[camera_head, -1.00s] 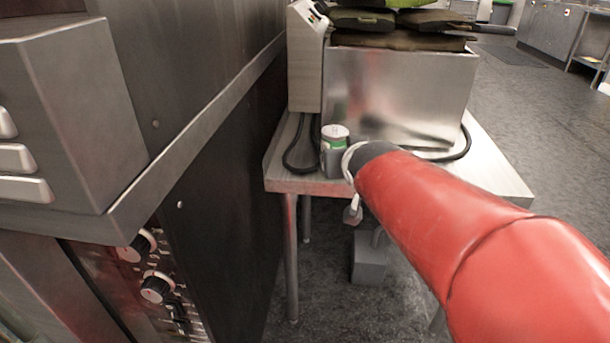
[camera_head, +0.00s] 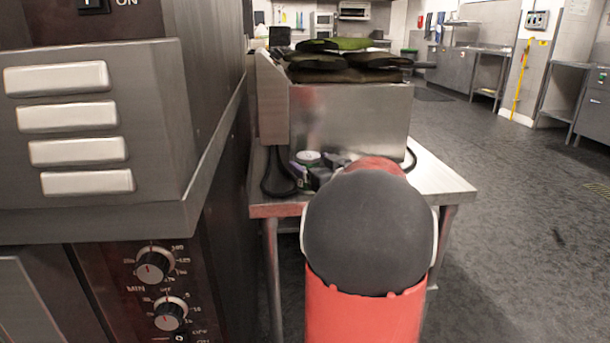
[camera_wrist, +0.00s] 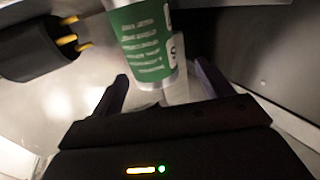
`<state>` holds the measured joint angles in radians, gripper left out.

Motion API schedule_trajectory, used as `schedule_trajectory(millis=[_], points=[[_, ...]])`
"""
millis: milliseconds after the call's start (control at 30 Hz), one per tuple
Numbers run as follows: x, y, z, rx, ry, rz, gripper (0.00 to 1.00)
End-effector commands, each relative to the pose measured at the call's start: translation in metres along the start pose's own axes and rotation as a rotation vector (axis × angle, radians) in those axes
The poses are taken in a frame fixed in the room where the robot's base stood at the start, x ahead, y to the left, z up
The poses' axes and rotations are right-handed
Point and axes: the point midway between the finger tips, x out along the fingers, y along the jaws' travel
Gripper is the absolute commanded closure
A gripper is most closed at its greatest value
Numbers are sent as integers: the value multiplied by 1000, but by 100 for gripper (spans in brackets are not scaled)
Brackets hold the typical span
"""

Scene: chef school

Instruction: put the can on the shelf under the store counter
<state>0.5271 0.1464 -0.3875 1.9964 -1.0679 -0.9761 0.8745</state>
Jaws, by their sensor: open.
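The can (camera_wrist: 143,42) is green and silver with pale lettering. In the wrist view it stands just beyond and between the tips of my gripper (camera_wrist: 162,88), whose fingers are apart on either side. The can shows in the head view as a small pale top (camera_head: 307,157) on the metal table (camera_head: 445,180). My gripper (camera_head: 318,175) is next to it there, mostly hidden behind my own red and dark arm. I cannot tell whether the fingers touch the can. No shelf under a counter can be made out.
A steel appliance (camera_head: 350,118) with dark and green items on top stands behind the can. A black plug (camera_wrist: 40,48) with brass pins lies left of the can. A dark cooker (camera_head: 105,140) with knobs is close on the left. Open floor (camera_head: 530,210) is at right.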

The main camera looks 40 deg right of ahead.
Motion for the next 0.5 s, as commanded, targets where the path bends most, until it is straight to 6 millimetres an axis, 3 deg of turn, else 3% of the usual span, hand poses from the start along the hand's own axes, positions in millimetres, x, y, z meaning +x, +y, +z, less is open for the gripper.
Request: schedule_trajectory(millis=[300, 500], points=[[44, 6, -2, 0, 0, 0, 21], [52, 6, -2, 0, 0, 3, 21]])
